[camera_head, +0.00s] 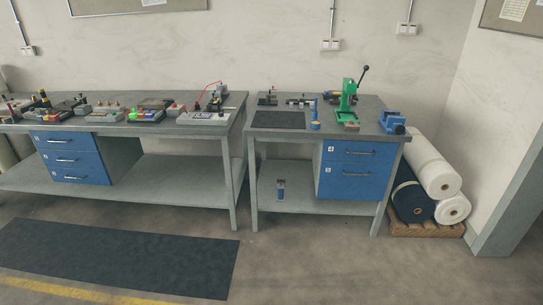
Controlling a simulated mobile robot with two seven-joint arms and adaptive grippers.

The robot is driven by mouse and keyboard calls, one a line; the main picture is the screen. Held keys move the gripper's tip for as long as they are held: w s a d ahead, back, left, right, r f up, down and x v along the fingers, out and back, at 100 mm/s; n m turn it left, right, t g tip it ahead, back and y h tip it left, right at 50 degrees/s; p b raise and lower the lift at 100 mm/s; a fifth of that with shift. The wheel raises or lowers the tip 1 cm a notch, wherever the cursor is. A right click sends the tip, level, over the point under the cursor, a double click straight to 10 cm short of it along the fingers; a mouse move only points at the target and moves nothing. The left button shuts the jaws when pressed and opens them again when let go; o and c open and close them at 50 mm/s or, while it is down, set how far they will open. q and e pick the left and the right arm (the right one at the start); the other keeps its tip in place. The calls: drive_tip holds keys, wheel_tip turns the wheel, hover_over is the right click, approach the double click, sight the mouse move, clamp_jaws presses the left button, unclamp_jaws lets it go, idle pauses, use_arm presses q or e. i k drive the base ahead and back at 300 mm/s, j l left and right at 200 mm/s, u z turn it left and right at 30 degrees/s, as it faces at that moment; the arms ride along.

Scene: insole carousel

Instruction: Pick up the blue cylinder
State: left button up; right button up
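On the right workbench (345,215), a short round blue piece (315,126) sits near the front edge, right of a dark mat (279,120). A thin upright blue piece (316,106) shows just behind it. Both are small, and I cannot tell which is the blue cylinder or whether they touch. Neither of my grippers is in view.
A green press (347,98) and a blue vise (392,122) stand right of the blue pieces. The left workbench (190,165) holds several fixtures. White rolls (432,165) lie on a pallet (425,229). Floor before the right bench is clear; a dark mat (115,258) lies left.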

sight(280, 198)
drive_tip(key=i+j, duration=0.1)
drive_tip(key=i, duration=0.35)
drive_tip(key=i+j+z, duration=0.15)
drive_tip(key=i, duration=0.35)
drive_tip(key=i+j+z, duration=0.1)
drive_tip(key=i+z, duration=0.15)
drive_tip(key=i, duration=0.45)
drive_tip(key=i+j+z, duration=0.25)
drive_tip(key=i, duration=0.45)
drive_tip(key=i+j+z, duration=0.3)
drive_tip(key=i, duration=0.35)
drive_tip(key=i+j+z, duration=0.25)
drive_tip(key=i+j, duration=0.35)
